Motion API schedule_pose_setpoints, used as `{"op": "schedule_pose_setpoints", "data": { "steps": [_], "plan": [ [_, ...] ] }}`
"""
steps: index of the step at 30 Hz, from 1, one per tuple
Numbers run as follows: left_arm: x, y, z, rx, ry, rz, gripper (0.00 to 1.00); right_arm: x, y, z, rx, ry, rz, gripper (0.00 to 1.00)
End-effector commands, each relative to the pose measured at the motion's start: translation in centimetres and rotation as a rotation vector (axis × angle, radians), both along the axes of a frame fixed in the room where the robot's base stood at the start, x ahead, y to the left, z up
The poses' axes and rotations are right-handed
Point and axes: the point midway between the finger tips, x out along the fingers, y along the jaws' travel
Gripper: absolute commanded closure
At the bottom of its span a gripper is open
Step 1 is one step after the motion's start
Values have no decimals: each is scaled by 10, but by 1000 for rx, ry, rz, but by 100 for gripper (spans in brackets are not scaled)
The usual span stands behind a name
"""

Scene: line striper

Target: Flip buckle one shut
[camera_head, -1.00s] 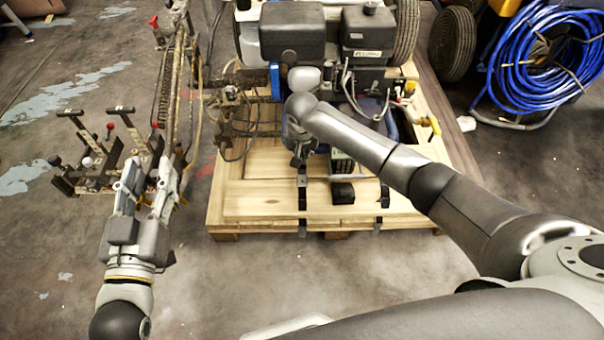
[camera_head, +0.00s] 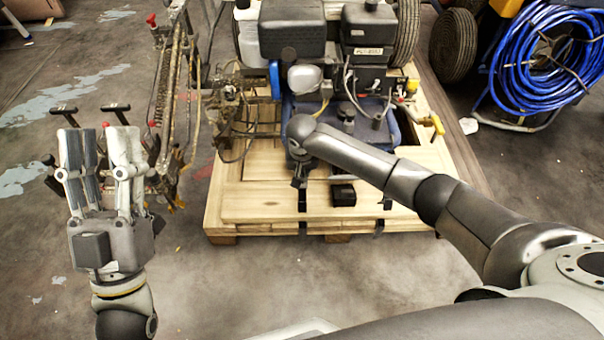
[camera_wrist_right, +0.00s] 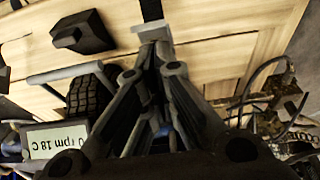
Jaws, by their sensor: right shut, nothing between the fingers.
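Two black straps with dark fittings lie over the front edge of the wooden pallet, a left one (camera_head: 302,200) and a right one (camera_head: 386,198). A black block (camera_head: 342,194) sits between them. I cannot tell which fitting is buckle one. My right gripper (camera_head: 300,180) points down at the left strap, shut with nothing in it. In the right wrist view its fingertips (camera_wrist_right: 153,32) are together right at the dark strap (camera_wrist_right: 151,9); contact is unclear. My left gripper (camera_head: 101,137) is open and empty, away to the left above the floor.
The line striper's engine (camera_head: 292,32) and blue body stand on the pallet (camera_head: 250,205) behind my right gripper. A metal frame with levers (camera_head: 170,100) stands at left. A blue hose coil (camera_head: 548,65) is at right. The front floor is clear.

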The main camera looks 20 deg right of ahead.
Motion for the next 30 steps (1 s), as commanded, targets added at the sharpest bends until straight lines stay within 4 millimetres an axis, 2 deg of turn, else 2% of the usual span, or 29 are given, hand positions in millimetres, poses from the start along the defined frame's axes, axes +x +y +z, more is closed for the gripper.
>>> {"op": "schedule_pose_setpoints", "data": {
  "steps": [8,21,26,30],
  "plan": [
    [-6,1,5,-12,-40,-2,60,-6,1,-3,-1,0,-1,100],
    [-2,0,3,-5,-14,-2,60,-6,0,-3,-2,-3,-1,100],
    [12,-1,-11,27,92,6,60,-7,-2,-2,-4,-10,-1,100],
    [27,-3,-30,65,225,13,60,-7,-5,-2,-7,-26,-2,100]
  ]
}}
